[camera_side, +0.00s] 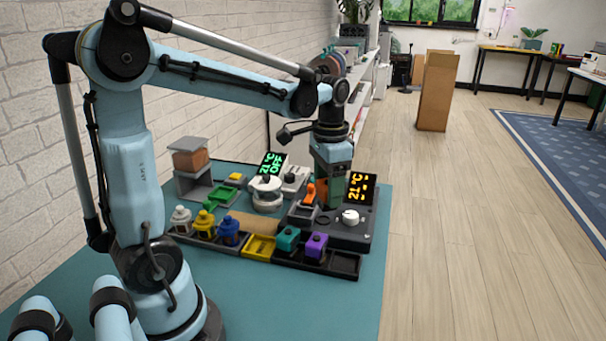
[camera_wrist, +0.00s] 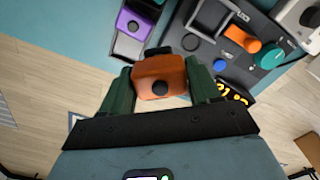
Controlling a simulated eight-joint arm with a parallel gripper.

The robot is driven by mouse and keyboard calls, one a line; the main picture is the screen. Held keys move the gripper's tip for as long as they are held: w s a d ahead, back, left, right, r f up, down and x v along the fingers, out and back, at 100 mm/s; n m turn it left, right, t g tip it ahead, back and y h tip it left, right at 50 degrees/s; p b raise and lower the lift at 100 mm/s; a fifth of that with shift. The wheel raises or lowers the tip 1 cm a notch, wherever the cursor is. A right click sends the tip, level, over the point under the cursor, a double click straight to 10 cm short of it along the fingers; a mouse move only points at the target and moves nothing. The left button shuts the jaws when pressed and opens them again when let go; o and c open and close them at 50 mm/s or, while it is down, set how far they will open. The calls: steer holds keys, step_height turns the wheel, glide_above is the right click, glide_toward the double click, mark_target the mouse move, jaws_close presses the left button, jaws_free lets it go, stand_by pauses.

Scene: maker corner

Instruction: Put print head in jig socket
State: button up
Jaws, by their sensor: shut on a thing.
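My gripper (camera_side: 331,196) is above the dark jig station (camera_side: 352,239). In the wrist view my gripper (camera_wrist: 160,88) is shut on an orange print head (camera_wrist: 160,72), with one green finger at each side. The head shows a dark round spot on its face; in the side view I cannot make it out behind the fingers. The station (camera_wrist: 228,62) shows beyond the fingers, with a grey square frame (camera_wrist: 211,18) and a dark round opening (camera_wrist: 191,42). Which part is the socket I cannot tell for sure. The head appears apart from the station.
An orange lever (camera_side: 309,193) and a lit display (camera_side: 361,190) stand on the station. Teal (camera_side: 288,238) and purple (camera_side: 316,245) heads sit in the front tray. White (camera_side: 181,219), yellow (camera_side: 204,224) and blue (camera_side: 229,230) heads stand left. The front mat (camera_side: 300,300) is clear.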

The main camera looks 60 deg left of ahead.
steer(key=s+a+n, duration=0.1)
steer(key=a+n, duration=0.2)
steer(key=a, duration=0.6)
steer(key=shift+d+f, duration=0.1)
steer(key=shift+f, duration=3.35)
steer(key=shift+f, duration=0.5)
steer(key=o, duration=1.2)
steer(key=shift+r, duration=0.1)
steer(key=shift+r, duration=3.4)
